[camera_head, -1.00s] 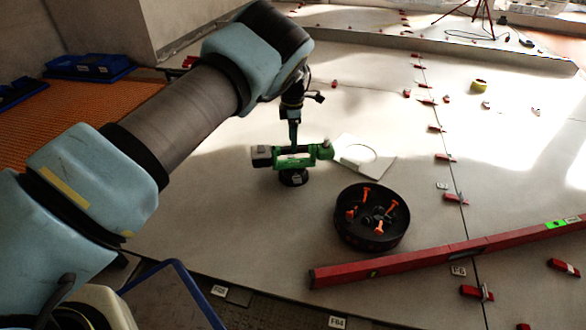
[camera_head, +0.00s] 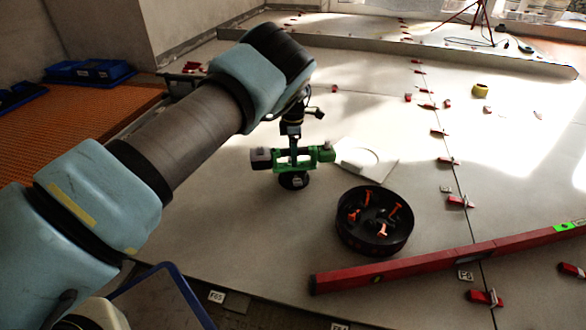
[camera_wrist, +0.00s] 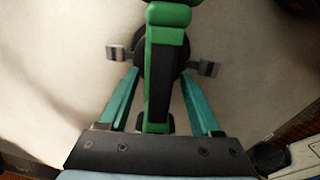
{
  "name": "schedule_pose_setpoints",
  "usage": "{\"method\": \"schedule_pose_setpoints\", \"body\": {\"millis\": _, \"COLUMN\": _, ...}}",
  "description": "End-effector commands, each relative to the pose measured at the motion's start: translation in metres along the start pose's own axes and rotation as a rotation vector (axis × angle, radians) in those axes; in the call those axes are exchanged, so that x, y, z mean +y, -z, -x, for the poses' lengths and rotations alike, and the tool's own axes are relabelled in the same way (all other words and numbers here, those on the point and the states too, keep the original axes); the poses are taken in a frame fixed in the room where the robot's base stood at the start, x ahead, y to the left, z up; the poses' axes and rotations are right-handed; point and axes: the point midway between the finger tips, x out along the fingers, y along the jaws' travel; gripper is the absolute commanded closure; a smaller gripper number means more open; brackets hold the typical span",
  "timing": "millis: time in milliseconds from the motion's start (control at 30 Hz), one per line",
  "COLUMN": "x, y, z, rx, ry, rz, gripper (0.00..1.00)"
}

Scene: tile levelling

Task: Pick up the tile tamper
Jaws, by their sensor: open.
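The tile tamper is a green and black tool with a grey end block and a round black base. It stands on the pale tiles left of centre in the head view (camera_head: 318,155). In the wrist view its green and black handle (camera_wrist: 160,75) runs up between my fingers. My gripper (camera_wrist: 162,60) is open, with one finger on each side of the handle and gaps visible on both sides. In the head view my gripper (camera_head: 293,158) is down at the tamper. The base is partly hidden under the handle in the wrist view.
A round black tub (camera_head: 373,247) with orange-handled items stands right of the tamper. A long red level (camera_head: 400,268) crosses the front right. Red clips line the tile joint. Tiles left of the tub are clear.

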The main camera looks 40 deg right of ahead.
Motion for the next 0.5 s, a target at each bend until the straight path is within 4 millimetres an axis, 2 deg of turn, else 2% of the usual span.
{"method": "schedule_pose_setpoints", "body": {"millis": 367, "x": -0.0001, "y": -0.0002, "z": -0.0018, "rx": -0.001, "ry": 0.0, "rz": 0.0, "gripper": 0.35}}
{"method": "schedule_pose_setpoints", "body": {"millis": 500, "x": -0.0002, "y": -0.0002, "z": -0.0018, "rx": -0.001, "ry": 0.001, "rz": 0.001, "gripper": 0.51}}
